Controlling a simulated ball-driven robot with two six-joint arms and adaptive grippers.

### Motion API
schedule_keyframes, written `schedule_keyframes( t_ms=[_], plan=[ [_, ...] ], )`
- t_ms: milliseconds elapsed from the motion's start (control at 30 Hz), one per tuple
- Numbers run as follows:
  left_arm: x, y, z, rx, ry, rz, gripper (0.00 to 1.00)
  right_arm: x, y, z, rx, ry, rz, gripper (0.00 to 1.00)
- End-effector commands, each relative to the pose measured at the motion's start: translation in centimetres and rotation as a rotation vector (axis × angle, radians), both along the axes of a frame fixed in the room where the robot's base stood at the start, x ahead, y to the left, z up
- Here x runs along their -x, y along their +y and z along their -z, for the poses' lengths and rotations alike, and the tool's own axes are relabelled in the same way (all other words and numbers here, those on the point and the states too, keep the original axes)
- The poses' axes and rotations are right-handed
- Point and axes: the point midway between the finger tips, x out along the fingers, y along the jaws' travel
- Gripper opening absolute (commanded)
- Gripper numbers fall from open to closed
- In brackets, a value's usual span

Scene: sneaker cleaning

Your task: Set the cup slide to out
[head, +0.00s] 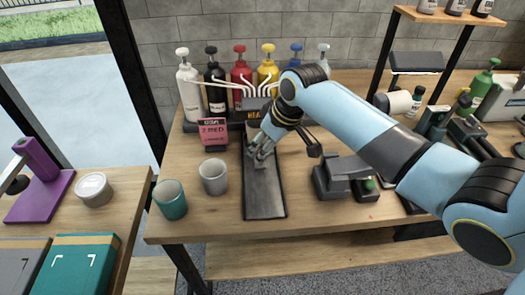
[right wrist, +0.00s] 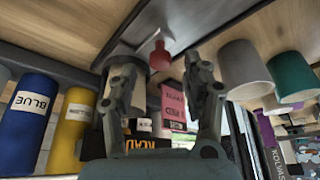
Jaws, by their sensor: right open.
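The dark slide track (head: 264,198) runs from the pump-bottle dispenser toward the table's front edge. Its front stretch is bare. My right gripper (head: 262,150) is over the track's back part, just in front of the dispenser, and hides what stands there. In the right wrist view the gripper (right wrist: 165,88) has its fingers apart. A pale cup-like cylinder (right wrist: 124,50) shows partly behind the left finger, and a small red knob (right wrist: 160,56) shows between the fingertips. I cannot tell whether either finger touches them. My left gripper is not in view.
A grey cup (head: 214,178) and a teal cup (head: 171,202) stand left of the track. A pink card (head: 213,131) stands behind them. A dark device (head: 345,178) is close on the right. Several pump bottles (head: 241,72) line the back.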

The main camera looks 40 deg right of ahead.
Motion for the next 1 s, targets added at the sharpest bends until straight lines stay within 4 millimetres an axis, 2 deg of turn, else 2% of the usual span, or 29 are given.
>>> schedule_keyframes(
  t_ms=[100, 200, 533, 900, 1000],
  plan=[
    [-0.5, -0.1, 0.2, 0.001, -0.007, 0.0, 0.0, -0.6, 0.1, 1.6, 0.0, 0.001, 0.001, 0.49],
    [-1.1, -0.4, 0.2, 0.005, -0.016, -0.001, 0.0, -0.9, 0.2, 2.3, 0.0, 0.0, 0.0, 0.49],
    [-1.7, -0.9, 0.1, 0.01, -0.026, -0.002, 0.0, -1.0, 0.3, 2.6, 0.001, 0.0, -0.001, 0.49],
    [-1.3, -0.8, 0.2, 0.01, -0.019, -0.003, 0.0, -1.0, 0.3, 2.6, 0.001, 0.0, 0.0, 0.01],
    [-1.2, -0.8, 0.2, 0.009, -0.019, -0.002, 0.0, -1.0, 0.3, 2.6, 0.0, 0.0, 0.0, 0.0]
  ],
)
